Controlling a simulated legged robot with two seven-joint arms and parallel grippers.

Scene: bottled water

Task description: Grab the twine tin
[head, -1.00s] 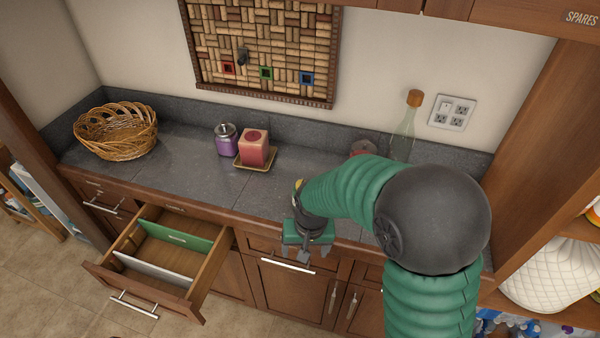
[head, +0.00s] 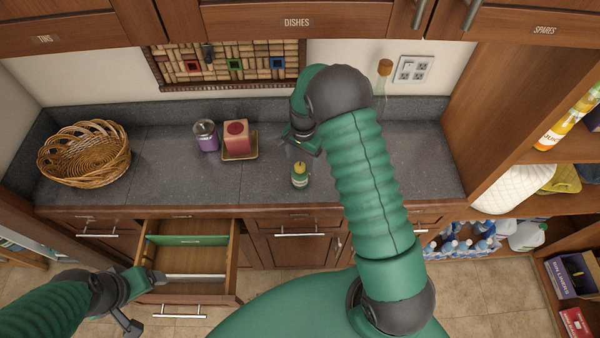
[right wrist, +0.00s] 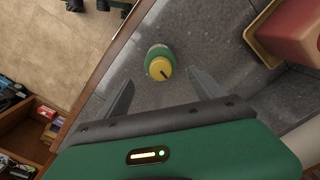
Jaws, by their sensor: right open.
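A small green container with a yellow top (head: 299,175), which looks like the twine tin, stands upright on the grey counter near its front edge. My right gripper (head: 301,146) is above and behind it in the head view. In the right wrist view the tin (right wrist: 160,64) shows just beyond and between the two spread fingers (right wrist: 162,85), with nothing held. My left gripper (head: 148,290) is low at the left, over the front of the open drawer in the picture; its jaw opening is unclear.
A red candle (head: 237,138) on a tray and a purple jar (head: 206,136) stand left of the tin. A wicker basket (head: 85,155) is at the far left. A drawer (head: 190,258) stands open below.

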